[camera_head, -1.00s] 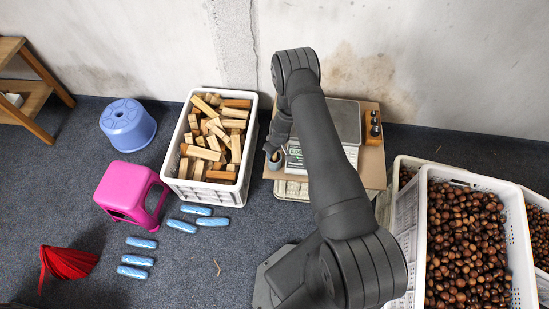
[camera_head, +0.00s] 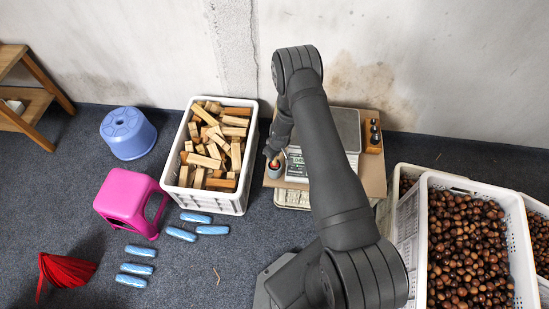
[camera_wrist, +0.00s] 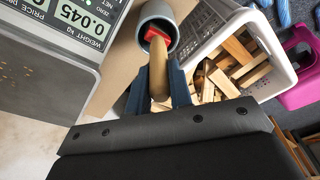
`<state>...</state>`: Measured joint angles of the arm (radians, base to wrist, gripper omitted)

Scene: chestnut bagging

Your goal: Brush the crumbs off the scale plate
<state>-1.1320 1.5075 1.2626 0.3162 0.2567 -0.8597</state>
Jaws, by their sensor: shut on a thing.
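A brush with a wooden handle (camera_wrist: 158,72) and a red collar stands in a grey cup (camera_wrist: 158,17); its bristles are hidden in the cup. My gripper (camera_wrist: 157,88) is shut on the handle, its dark blue fingers on either side. In the head view, my gripper (camera_head: 272,152) is at the cup, left of the scale. The scale plate (camera_head: 347,125) lies partly behind my arm. In the wrist view, the grey plate (camera_wrist: 30,95) shows a few small specks, likely crumbs.
Left of the cup stands a white crate (camera_head: 215,200) of wooden blocks. A wooden holder with weights (camera_head: 373,135) sits right of the plate. Crates of chestnuts (camera_head: 465,245) stand at the right. A pink stool (camera_head: 125,195) and blue stool (camera_head: 127,130) are at the left.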

